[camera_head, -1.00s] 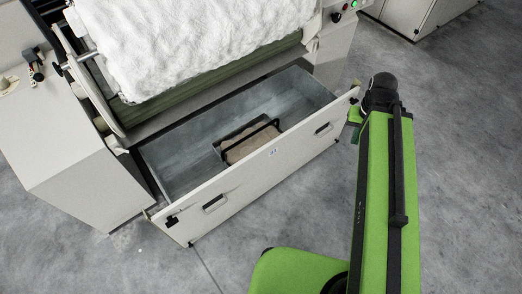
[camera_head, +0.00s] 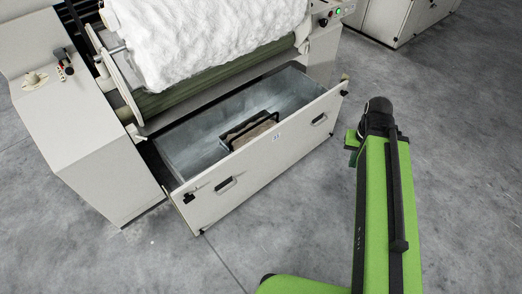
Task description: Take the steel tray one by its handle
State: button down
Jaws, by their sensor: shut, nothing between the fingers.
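The steel tray (camera_head: 229,137) lies inside the open drawer (camera_head: 187,151), near its front panel and around the middle of its length. It is a small grey box with brownish material in it. Its dark bar handle (camera_head: 262,123) runs along above the tray. The drawer front hides part of the tray's near side. My green arm stands to the right of the drawer, apart from the tray. The fingers of my gripper do not show; only a small green part shows beside the dark joint at the arm's upper end.
The drawer's white front panel (camera_head: 256,157) stands out from the carding machine over the grey floor (camera_head: 290,220). A white fibre mass (camera_head: 205,35) lies above the drawer. A pale cabinet (camera_head: 75,130) stands at left. The floor before the drawer is clear.

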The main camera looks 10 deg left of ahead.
aim_at(236, 138)
jog(key=u, duration=0.9)
jog(key=i, duration=1)
jog(key=u, duration=1.4)
jog(key=k, duration=0.15)
jog(key=u, duration=2.35)
jog(key=k, duration=1.5)
jog(key=z, duration=0.55)
